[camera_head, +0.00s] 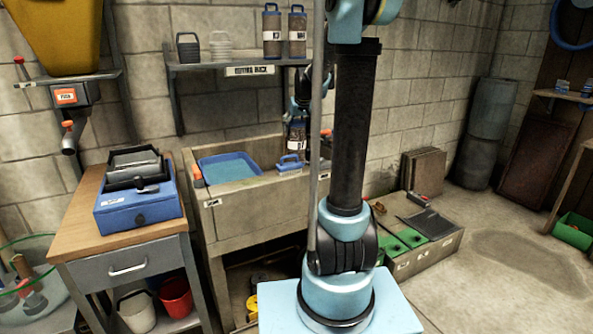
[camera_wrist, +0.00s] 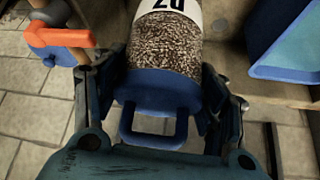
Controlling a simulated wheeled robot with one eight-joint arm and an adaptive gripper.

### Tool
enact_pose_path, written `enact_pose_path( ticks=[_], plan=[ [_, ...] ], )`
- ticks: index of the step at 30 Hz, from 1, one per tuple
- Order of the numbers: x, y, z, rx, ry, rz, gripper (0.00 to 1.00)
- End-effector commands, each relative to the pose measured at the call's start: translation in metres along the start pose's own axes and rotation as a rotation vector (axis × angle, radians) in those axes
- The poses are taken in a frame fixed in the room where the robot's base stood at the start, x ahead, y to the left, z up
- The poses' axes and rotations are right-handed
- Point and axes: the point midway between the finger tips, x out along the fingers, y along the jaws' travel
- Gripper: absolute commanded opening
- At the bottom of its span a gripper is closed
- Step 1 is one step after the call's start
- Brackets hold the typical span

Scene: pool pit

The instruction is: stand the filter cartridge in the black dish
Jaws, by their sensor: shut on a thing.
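The filter cartridge (camera_head: 296,137) hangs upright from my gripper (camera_head: 299,106) above the back right of the concrete sink, partly hidden by my arm. In the wrist view my gripper (camera_wrist: 163,110) is shut around the blue cap of the cartridge (camera_wrist: 165,45), which has a speckled brown body, a white label and a blue handle. Its lower end is out of the wrist view. I cannot pick out the black dish for certain. A black tray-like thing (camera_head: 133,171) sits on a blue box at left, and a flat black piece (camera_head: 428,224) lies on a low block at right.
The sink (camera_head: 225,207) holds a blue tray (camera_head: 229,167) and a blue brush (camera_head: 289,165). Two similar canisters (camera_head: 271,32) stand on the wall shelf (camera_head: 205,67) above. An orange-handled tool (camera_wrist: 60,38) is close to my gripper.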

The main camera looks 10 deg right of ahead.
Motion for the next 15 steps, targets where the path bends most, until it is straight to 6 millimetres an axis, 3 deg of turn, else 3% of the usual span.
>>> enact_pose_path(
  ticks=[6, 15],
  plan=[
    [0.028, 0.0, 0.018, 0.0, 0.0, 0.0, 0.14],
    [0.047, 0.0, 0.03, 0.0, 0.0, 0.0, 0.14]
  ],
)
